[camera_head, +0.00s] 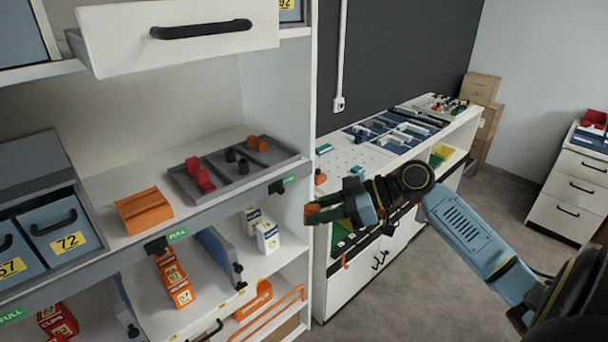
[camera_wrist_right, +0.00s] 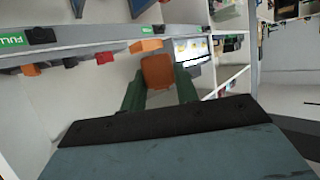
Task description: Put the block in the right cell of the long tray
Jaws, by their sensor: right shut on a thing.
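My right gripper (camera_head: 323,209) is shut on an orange block, held in the air to the right of the white shelf unit. In the right wrist view the orange block (camera_wrist_right: 157,72) sits between the green fingers. The long grey tray (camera_head: 228,191) lies on the middle shelf, to the left of the gripper and apart from it. A red piece (camera_head: 199,175) is in its left part, black cylinders (camera_head: 243,166) are near its middle, and orange pieces (camera_head: 257,143) are at its back right. My left gripper is not in view.
An orange box (camera_head: 144,211) stands left of the tray. An open white drawer (camera_head: 180,38) juts out above. The shelf's upright side panel (camera_head: 297,105) rises right of the tray. A white workbench (camera_head: 345,158) with parts stands behind my right arm.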

